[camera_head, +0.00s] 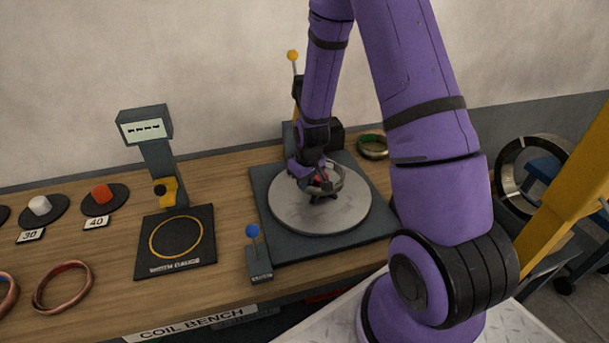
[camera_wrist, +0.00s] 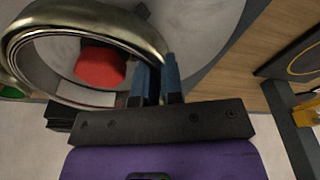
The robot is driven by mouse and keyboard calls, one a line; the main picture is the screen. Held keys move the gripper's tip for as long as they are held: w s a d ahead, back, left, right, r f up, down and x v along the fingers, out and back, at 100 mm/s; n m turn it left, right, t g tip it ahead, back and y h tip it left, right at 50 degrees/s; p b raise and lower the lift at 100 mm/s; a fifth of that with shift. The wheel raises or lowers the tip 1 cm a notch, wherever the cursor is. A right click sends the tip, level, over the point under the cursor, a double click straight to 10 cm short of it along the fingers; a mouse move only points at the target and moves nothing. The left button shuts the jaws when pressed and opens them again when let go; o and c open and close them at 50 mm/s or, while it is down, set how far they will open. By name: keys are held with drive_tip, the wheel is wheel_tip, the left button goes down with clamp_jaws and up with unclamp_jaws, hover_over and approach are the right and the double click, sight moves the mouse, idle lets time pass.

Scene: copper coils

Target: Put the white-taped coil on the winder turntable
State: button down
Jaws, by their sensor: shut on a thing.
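The winder turntable (camera_head: 290,212) is a grey round plate on a dark square base. It also shows in the wrist view (camera_wrist: 215,25). My gripper (camera_head: 322,186) is over its middle, and its blue fingers (camera_wrist: 158,88) are shut on the rim of a shiny brass-grey coil (camera_wrist: 25,28). A white patch, apparently tape, shows on the coil's near inner side (camera_wrist: 88,98). A red-topped hub (camera_wrist: 102,66) appears within the ring. The coil (camera_head: 340,182) is partly hidden by my gripper, and I cannot tell whether it touches the plate.
A green-marked coil (camera_head: 373,147) lies behind the turntable. A small post with a blue knob (camera_head: 253,232) stands at its front left.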

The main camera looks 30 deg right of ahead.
drive_tip(key=shift+f, duration=1.8)
drive_tip(key=c, duration=1.2)
unclamp_jaws()
drive_tip(key=r, duration=0.3)
drive_tip(key=s+r, duration=0.1)
drive_tip(key=r, duration=0.6)
drive_tip(key=shift+s+d+r, duration=0.1)
drive_tip(key=shift+s+r, duration=0.2)
drive_tip(key=shift+r, duration=0.05)
